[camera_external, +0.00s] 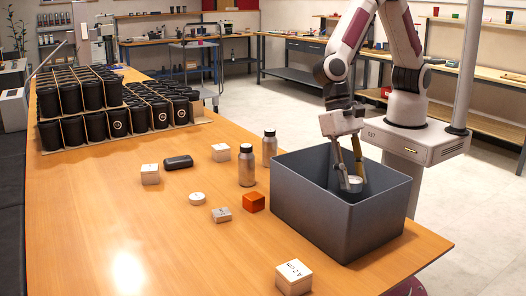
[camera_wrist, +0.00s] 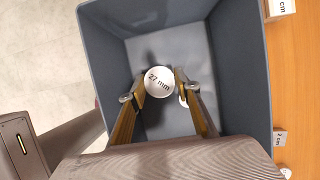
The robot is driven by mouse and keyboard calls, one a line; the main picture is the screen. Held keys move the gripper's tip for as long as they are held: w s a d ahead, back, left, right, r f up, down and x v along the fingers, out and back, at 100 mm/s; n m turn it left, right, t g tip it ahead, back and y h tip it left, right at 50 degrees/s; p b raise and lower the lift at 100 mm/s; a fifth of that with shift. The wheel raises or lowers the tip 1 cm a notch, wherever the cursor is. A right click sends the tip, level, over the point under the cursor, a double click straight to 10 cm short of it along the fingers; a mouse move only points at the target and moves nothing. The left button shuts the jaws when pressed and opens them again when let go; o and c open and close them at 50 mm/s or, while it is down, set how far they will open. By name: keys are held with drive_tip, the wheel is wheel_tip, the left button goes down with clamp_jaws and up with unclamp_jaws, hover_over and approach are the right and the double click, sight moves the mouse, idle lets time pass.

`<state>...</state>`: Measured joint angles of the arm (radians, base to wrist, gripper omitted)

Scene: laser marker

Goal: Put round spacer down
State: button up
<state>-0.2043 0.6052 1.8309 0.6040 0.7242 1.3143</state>
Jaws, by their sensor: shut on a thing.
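The round spacer (camera_wrist: 158,81) is a white disc marked "27 mm", seen in the wrist view between my two fingertips. It also shows in the external view (camera_external: 354,180), inside the opening of the grey bin. My gripper (camera_external: 352,182) points down into the bin (camera_external: 318,216) and is shut on the spacer. In the wrist view my gripper (camera_wrist: 156,90) has a finger at each side of the disc. How far the spacer is above the bin floor is hard to tell.
Another white round piece (camera_external: 197,198) lies on the wooden table. Several labelled blocks, an orange block (camera_external: 253,202), a black case (camera_external: 178,162) and two bottles (camera_external: 246,165) stand left of the bin. A small white thing (camera_wrist: 183,99) shows past my right finger. The table's front is mostly clear.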

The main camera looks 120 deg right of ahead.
drive_tip(key=shift+f, duration=0.1)
drive_tip(key=shift+f, duration=3.05)
drive_tip(key=shift+f, duration=1.85)
drive_tip(key=shift+f, duration=0.1)
drive_tip(key=o, duration=1.2)
